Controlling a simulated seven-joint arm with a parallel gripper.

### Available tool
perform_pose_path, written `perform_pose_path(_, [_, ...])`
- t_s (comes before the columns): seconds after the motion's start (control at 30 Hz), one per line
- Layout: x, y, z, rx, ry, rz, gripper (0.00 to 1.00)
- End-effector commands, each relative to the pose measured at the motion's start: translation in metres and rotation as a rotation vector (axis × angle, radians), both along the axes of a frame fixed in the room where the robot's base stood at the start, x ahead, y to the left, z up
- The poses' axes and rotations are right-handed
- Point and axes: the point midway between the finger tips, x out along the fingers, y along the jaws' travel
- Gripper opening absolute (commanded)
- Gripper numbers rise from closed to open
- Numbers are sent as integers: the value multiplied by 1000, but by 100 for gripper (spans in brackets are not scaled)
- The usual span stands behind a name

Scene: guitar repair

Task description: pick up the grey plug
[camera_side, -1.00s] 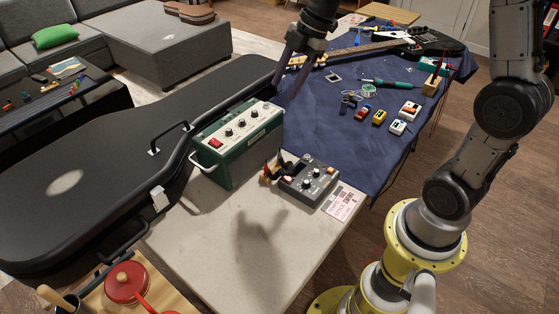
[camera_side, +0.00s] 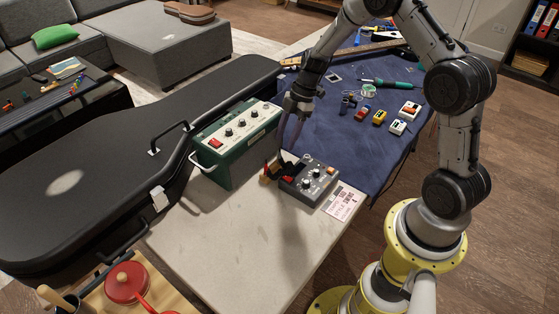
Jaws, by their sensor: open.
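A small cluster of plugs (camera_side: 268,176), with red, yellowish and dark parts, lies on the pale tabletop against the left side of a dark grey pedal (camera_side: 318,187). I cannot tell a grey plug apart from the others at this size. My gripper (camera_side: 289,148) points down, open and empty, with its fingers just above and behind the plugs and the pedal's back left corner. The gap between fingertips and plugs is hard to judge.
A green amplifier (camera_side: 228,155) stands close on the left, beside a large black guitar case (camera_side: 80,190). A printed card (camera_side: 343,201) lies right of the pedal. Small coloured pedals (camera_side: 379,117) sit on the blue cloth (camera_side: 350,148). The front tabletop (camera_side: 240,240) is clear.

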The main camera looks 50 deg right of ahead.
Motion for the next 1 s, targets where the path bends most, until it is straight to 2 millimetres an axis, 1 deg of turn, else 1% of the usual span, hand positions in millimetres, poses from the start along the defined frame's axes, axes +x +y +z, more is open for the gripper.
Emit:
perform_pose_path(0.17, [0,4,-10,0,2,1,53])
perform_pose_path(0.4, [0,17,-42,1,3,1,53])
perform_pose_path(0.5, [1,20,-50,0,1,1,53])
perform_pose_path(0.77, [2,21,-53,-1,-1,1,53])
perform_pose_path(0.8, [2,21,-53,-1,-1,1,51])
perform_pose_path(0.87, [2,21,-53,-1,-1,1,40])
perform_pose_path(1.0, [2,21,-53,-1,-1,1,15])
